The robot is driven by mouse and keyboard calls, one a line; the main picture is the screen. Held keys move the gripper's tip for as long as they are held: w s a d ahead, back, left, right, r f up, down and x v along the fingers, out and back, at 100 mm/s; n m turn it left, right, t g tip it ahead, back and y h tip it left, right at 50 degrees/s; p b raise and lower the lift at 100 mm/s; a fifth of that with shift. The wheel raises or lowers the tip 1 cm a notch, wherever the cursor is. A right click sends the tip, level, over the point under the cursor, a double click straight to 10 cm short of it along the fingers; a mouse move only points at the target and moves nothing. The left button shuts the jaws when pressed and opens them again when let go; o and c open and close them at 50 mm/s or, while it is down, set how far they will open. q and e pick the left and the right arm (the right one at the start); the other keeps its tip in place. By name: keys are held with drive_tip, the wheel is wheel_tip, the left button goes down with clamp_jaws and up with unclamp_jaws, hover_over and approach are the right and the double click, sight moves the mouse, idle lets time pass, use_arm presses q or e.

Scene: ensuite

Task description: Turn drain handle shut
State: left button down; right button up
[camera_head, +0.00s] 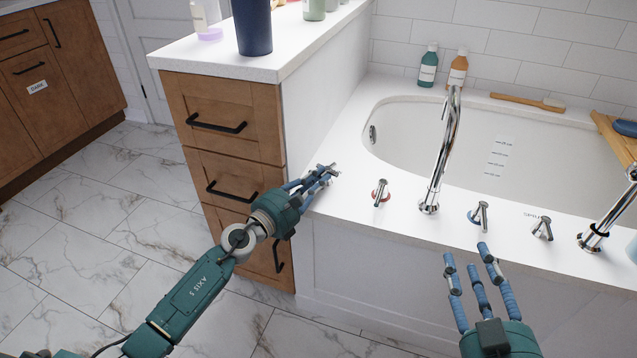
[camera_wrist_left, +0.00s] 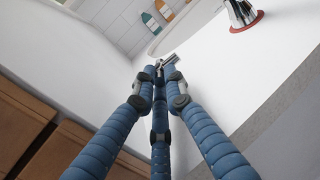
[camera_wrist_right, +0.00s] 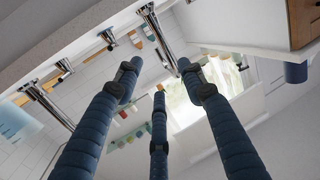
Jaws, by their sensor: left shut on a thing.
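A small metal handle (camera_head: 333,169), likely the drain handle, stands at the left end of the white tub deck beside the cabinet. My left gripper (camera_head: 316,177) is shut on it, and the fingers cover its base. In the left wrist view the handle tip (camera_wrist_left: 168,62) shows between the closed fingertips (camera_wrist_left: 158,78). Any label by it is hidden. My right gripper (camera_head: 467,256) is open and empty in front of the tub's front edge, its fingers spread apart and clear of the taps.
Along the deck stand a red-ringed tap handle (camera_head: 380,192), a tall spout (camera_head: 440,150), a blue-ringed handle (camera_head: 480,215), another handle (camera_head: 542,228) and a chrome fitting (camera_head: 595,237). The wooden drawer cabinet (camera_head: 228,112) stands close beside my left gripper. Bottles (camera_head: 428,66) stand behind the basin.

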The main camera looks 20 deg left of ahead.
use_arm(q)
drive_tip(key=shift+a+f+h+b, duration=0.2)
drive_tip(key=shift+h+b, duration=0.2)
drive_tip(key=shift+b, duration=0.3)
drive_tip(key=shift+r+m+g+h+b, duration=0.15)
drive_tip(key=shift+m+g+h+b, duration=0.15)
drive_tip(key=shift+m+b, duration=0.1)
use_arm(e)
wheel_tip(320, 180, up, 13)
drive_tip(key=s+t+y, duration=0.2)
drive_tip(key=t, duration=0.4)
drive_tip(key=shift+s+a, duration=0.2)
drive_tip(key=shift+a, duration=0.25)
use_arm(q)
drive_tip(key=c, duration=1.8)
unclamp_jaws()
use_arm(e)
drive_tip(key=shift+f, duration=0.1)
use_arm(q)
drive_tip(key=v, duration=1.2)
